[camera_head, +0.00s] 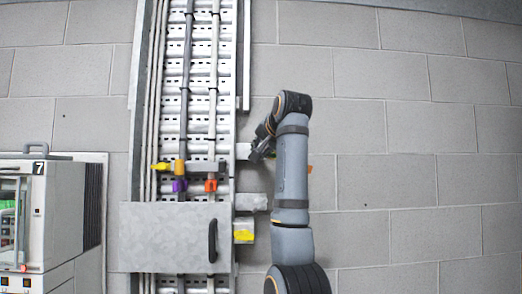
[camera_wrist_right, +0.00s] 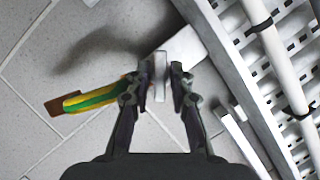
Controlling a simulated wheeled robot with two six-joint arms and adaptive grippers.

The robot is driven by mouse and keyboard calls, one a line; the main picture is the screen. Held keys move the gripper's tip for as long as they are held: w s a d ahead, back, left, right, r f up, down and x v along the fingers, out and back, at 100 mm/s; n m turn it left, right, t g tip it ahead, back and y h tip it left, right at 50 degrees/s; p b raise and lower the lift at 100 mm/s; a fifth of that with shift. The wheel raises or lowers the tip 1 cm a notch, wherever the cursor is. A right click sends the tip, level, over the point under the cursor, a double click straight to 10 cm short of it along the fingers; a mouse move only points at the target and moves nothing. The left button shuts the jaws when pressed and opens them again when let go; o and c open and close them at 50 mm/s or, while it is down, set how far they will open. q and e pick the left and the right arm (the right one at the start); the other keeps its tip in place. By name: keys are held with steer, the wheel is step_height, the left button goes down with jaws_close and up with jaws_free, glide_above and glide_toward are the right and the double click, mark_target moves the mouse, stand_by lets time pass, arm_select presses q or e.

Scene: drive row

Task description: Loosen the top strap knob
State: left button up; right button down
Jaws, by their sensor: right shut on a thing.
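In the right wrist view, my right gripper (camera_wrist_right: 168,82) has its two fingers closed on a pale grey upright piece, which looks like the top strap knob (camera_wrist_right: 160,76). The knob stands in front of a pale bracket (camera_wrist_right: 187,46) that sticks out from the tray's side. A green-and-yellow strap (camera_wrist_right: 95,98) with a brown end runs off to the left behind the fingers. In the head view, my right gripper (camera_head: 262,148) is beside the bracket (camera_head: 243,151), and the arm hides most of the strap. My left gripper is not in view.
A vertical cable tray (camera_head: 200,92) with grey cables runs up the block wall. A grey cover plate (camera_head: 165,237) with a black handle crosses it lower down. A lower bracket (camera_head: 251,202) and yellow-marked block (camera_head: 244,232) stick out right. A cabinet (camera_head: 35,205) stands at left.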

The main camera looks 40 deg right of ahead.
steer(key=c, duration=1.4)
jaws_free()
steer(key=shift+f, duration=0.2)
steer(key=shift+a+r, duration=0.1)
steer(key=v, duration=0.7)
steer(key=shift+s, duration=0.1)
steer(key=shift+a, duration=0.15)
